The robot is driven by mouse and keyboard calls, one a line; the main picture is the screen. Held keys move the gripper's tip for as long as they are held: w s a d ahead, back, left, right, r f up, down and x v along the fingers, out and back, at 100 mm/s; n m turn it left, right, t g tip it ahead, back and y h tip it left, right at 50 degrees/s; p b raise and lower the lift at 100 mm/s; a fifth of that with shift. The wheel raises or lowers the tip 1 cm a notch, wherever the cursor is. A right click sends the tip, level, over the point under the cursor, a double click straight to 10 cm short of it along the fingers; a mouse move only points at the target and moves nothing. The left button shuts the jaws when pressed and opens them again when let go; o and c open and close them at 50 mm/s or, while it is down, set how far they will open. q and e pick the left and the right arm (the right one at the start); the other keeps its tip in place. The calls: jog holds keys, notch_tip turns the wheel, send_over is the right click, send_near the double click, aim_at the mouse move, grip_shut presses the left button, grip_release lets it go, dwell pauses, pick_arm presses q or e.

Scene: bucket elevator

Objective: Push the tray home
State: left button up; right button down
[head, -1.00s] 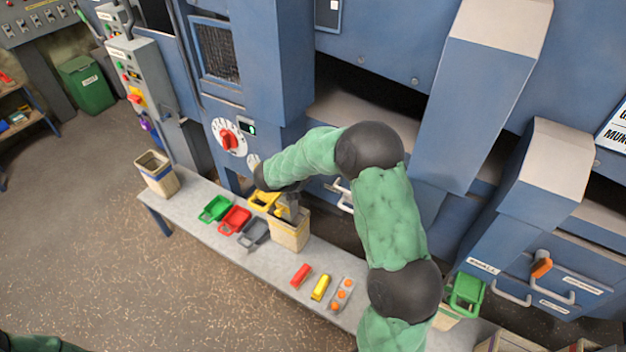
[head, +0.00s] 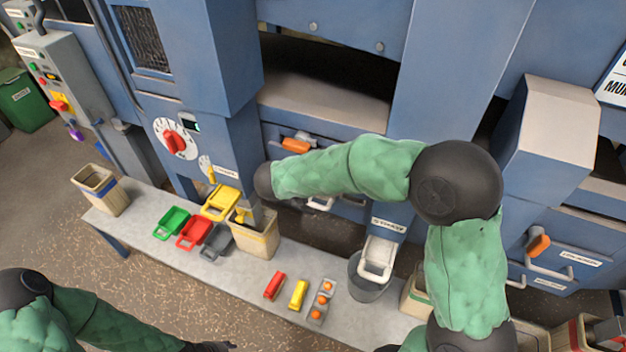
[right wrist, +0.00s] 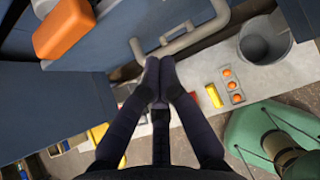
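A blue tray front with a pale handle (head: 320,203) sits low in the blue machine, partly hidden by my right arm. An orange latch or knob (head: 297,145) is above it. In the right wrist view the handle (right wrist: 180,38) and an orange part (right wrist: 65,28) are close. My right gripper (right wrist: 158,72) has its fingertips together, just below the handle in that view. I see nothing between them and cannot tell if they touch the handle. How far the tray stands out is hidden. My left gripper (head: 208,346) is cut off at the bottom edge.
The bench (head: 200,275) holds green, red, grey and yellow scoop-like pans, a tan bin (head: 255,240), a red block (head: 275,286), a yellow block (head: 298,294) and a grey strip with orange balls (head: 321,300). A grey bucket (head: 368,287) stands under a pale chute pan (head: 379,256).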

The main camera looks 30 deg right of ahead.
jog(key=b+x, duration=0.2)
jog(key=x, duration=0.5)
jog(key=shift+w+d+f, duration=0.15)
jog(key=shift+w+f, duration=0.05)
jog(key=w+d, duration=0.1)
jog(key=w+d+p, duration=0.1)
jog(key=d, duration=0.1)
jog(key=shift+w+d+r, duration=0.1)
jog(key=shift+w+d, duration=0.1)
jog(key=shift+w, duration=0.2)
jog(key=shift+w+d, duration=0.2)
jog(key=shift+w, duration=0.05)
jog(key=shift+r, duration=0.1)
